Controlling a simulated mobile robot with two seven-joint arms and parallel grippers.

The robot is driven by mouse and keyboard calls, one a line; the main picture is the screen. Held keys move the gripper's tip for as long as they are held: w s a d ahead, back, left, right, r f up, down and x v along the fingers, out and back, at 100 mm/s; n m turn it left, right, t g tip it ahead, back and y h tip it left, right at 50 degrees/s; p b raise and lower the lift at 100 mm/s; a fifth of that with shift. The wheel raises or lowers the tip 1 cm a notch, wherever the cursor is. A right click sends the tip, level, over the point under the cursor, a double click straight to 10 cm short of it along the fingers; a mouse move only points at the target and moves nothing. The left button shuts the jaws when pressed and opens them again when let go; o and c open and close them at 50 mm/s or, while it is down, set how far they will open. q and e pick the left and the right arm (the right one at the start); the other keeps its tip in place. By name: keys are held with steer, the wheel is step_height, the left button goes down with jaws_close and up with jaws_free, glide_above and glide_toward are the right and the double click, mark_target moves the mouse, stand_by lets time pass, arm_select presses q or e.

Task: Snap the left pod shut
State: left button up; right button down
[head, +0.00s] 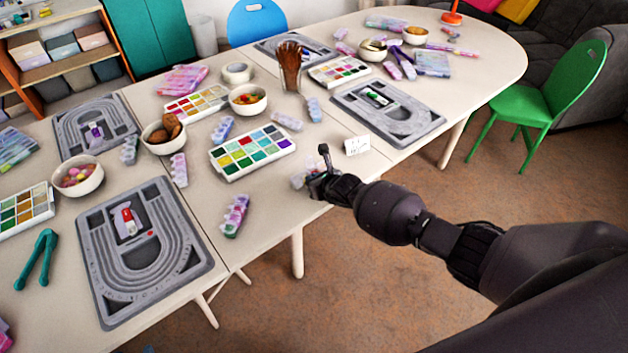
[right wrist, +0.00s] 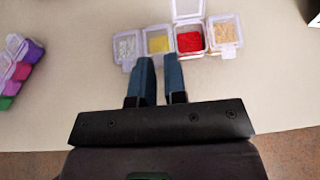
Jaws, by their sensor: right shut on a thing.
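A row of small clear bead pods (right wrist: 127,46) lies on the table in the right wrist view. From left to right they hold silvery, yellow (right wrist: 159,41), red (right wrist: 190,41) and beige (right wrist: 225,33) contents. The red pod's clear lid (right wrist: 187,9) stands open, tipped away; the others look lidded. My right gripper (right wrist: 160,66) has its two blue fingers at the near edge of the yellow pod, shut on the pod row with a narrow gap between them. In the head view my right gripper (head: 318,185) hides most of the row at the table's front edge. My left gripper is out of view.
Another pod strip (right wrist: 18,72) with purple and green contents lies at left in the wrist view. A white card (head: 357,145) stands behind my gripper. A paint palette (head: 252,150) and grey bead boards (head: 388,112) lie farther back. Table between palette and gripper is clear.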

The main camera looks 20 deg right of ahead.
steer(key=c, duration=1.1)
jaws_free()
steer(key=shift+c, duration=0.2)
steer(key=shift+s+d+r, duration=0.1)
steer(key=shift+s+r, duration=0.15)
steer(key=shift+s, duration=0.15)
steer(key=p+v, duration=0.2)
steer(key=v, duration=0.8)
